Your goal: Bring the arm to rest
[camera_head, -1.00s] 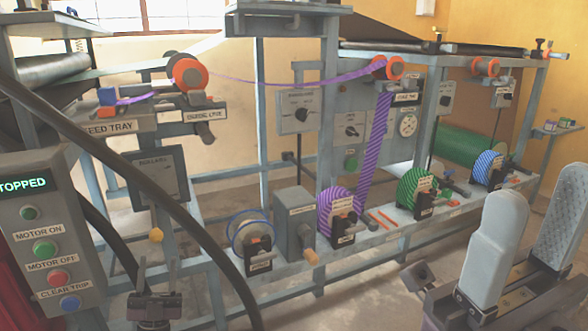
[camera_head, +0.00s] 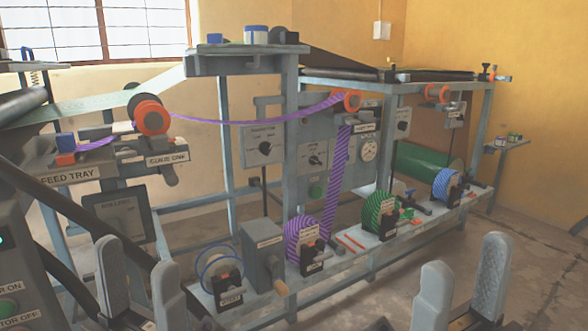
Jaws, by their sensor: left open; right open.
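My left gripper (camera_head: 140,282) is at the lower left, its two grey padded fingers upright and apart with nothing between them. My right gripper (camera_head: 462,285) is at the lower right, its fingers also apart and empty. Both stand in the foreground, in front of the plate press frame (camera_head: 293,150). Neither visibly holds or touches any part of the machine. The lower parts of both grippers are cut off by the bottom edge.
A control panel (camera_head: 12,262) is partly cut off at the left. Purple striped (camera_head: 300,237), green (camera_head: 377,210) and blue (camera_head: 441,185) reels sit along the low rail. Purple ribbon (camera_head: 250,119) runs across the frame. Bare floor (camera_head: 545,260) is open at the right.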

